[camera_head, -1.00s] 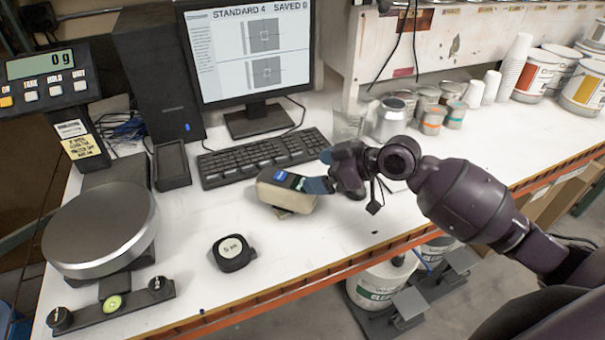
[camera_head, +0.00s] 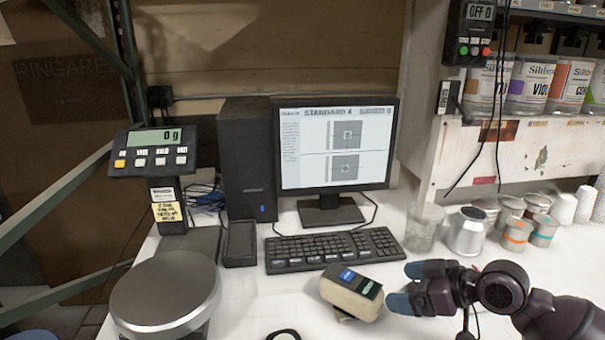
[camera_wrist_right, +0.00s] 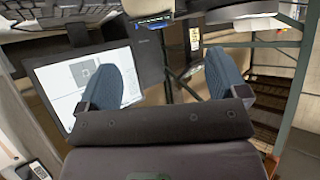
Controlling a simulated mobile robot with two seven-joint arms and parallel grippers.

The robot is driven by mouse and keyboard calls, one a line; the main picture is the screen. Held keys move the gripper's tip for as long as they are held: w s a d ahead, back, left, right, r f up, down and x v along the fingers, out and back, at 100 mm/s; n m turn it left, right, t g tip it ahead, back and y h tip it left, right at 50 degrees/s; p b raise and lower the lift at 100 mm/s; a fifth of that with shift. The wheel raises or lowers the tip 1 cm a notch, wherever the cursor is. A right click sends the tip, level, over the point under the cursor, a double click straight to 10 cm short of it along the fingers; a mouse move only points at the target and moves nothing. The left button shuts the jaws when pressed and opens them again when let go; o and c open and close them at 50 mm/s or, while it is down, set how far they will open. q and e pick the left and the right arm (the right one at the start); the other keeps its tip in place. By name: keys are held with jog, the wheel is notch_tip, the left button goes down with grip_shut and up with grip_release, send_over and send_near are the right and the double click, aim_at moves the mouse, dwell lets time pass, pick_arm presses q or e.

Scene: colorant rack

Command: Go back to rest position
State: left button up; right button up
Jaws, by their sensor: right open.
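My right gripper (camera_head: 401,288) has blue finger pads and is at the lower right of the head view. Its fingers point left, towards the beige handheld device (camera_head: 350,297) on the white bench. A narrow gap shows between the fingertips and the device's right end. In the right wrist view the two blue fingers (camera_wrist_right: 164,82) stand wide apart, with nothing held between them. My left gripper is not in view.
A scale pan (camera_head: 167,290) stands at left, below a scale display (camera_head: 152,150). A keyboard (camera_head: 335,249) and monitor (camera_head: 335,150) are behind the device. A clear cup (camera_head: 425,228) and a metal can (camera_head: 466,233) stand behind the gripper. A cut-off dark tape measure (camera_head: 284,335) is at front.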

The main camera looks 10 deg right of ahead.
jog(key=s+f, duration=0.2)
jog(key=s+a+f+m+h, duration=0.1)
jog(key=s+f, duration=0.2)
jog(key=s+f+h, duration=0.1)
jog(key=s+f, duration=0.1)
jog(key=shift+s+a+f+g, duration=0.2)
jog(key=shift+a+f+g, duration=0.15)
jog(key=shift+a+g, duration=0.05)
jog(key=s+d+f+m+g+h, duration=0.2)
jog(key=s+f+m+h, duration=0.15)
jog(key=s, duration=0.55)
jog(key=s+d+f+m+g+h, duration=0.25)
jog(key=s+m+h, duration=0.2)
jog(key=s, duration=0.45)
jog(key=w+f+t+y, duration=0.1)
jog(key=w+f+t, duration=0.6)
jog(key=f+t, duration=0.2)
jog(key=shift+w+f+n, duration=0.15)
jog(key=shift+f+n, duration=0.25)
jog(key=shift+f, duration=0.5)
